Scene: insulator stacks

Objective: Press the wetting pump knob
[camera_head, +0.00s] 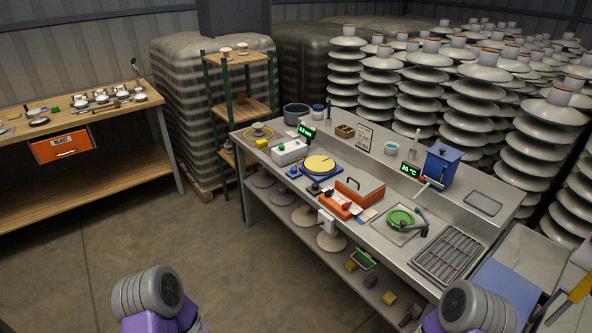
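The wetting pump knob cannot be told for sure among several small controls on the steel workbench (375,205). A white box (289,151) with a green button on top stands at the bench's left part. A blue unit with a yellow round plate (319,164) is beside it, with a small blue knob (294,171) at its left. A dark knob (314,188) sits at the front edge, left of an orange tray (350,199). Only purple and grey parts of my two arms show at the bottom edge. Neither gripper is in view.
A green round plate (401,218) with a dark handled tool, a grey rack (448,256) and a blue box (441,165) occupy the bench's right side. Insulator stacks (425,110) crowd behind. A wooden bench (80,113) stands left. The floor (215,235) between is clear.

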